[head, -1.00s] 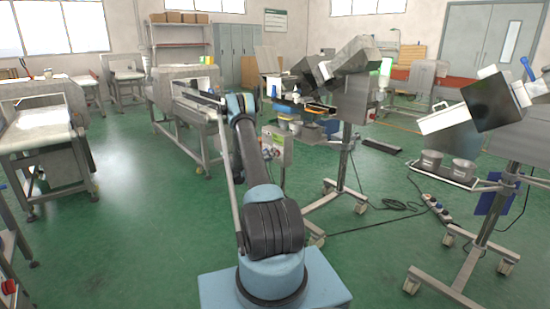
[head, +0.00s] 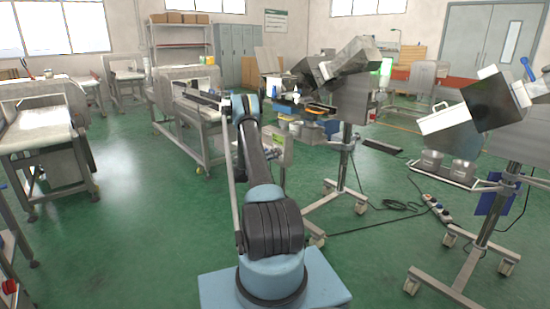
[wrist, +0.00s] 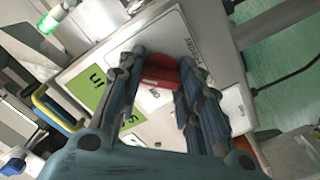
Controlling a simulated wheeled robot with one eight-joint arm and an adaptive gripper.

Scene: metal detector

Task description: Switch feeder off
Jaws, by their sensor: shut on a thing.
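A red switch knob (wrist: 160,72) sits on a pale control box (wrist: 205,40) in the wrist view. My gripper (wrist: 158,75) has one finger on each side of the knob and is shut on it. The fingers and palm cover part of the panel, and the contact points are partly hidden. A green label (wrist: 92,92) and white labels lie on the panel beside the fingers. In the head view the control box (head: 277,150) stands just past my arm, and my gripper is not clear there.
A feeder machine on a wheeled stand (head: 345,100) stands right of my arm, with a second stand (head: 485,220) farther right. A power strip (head: 436,209) and black cables lie on the floor. A conveyor (head: 190,110) stands behind left.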

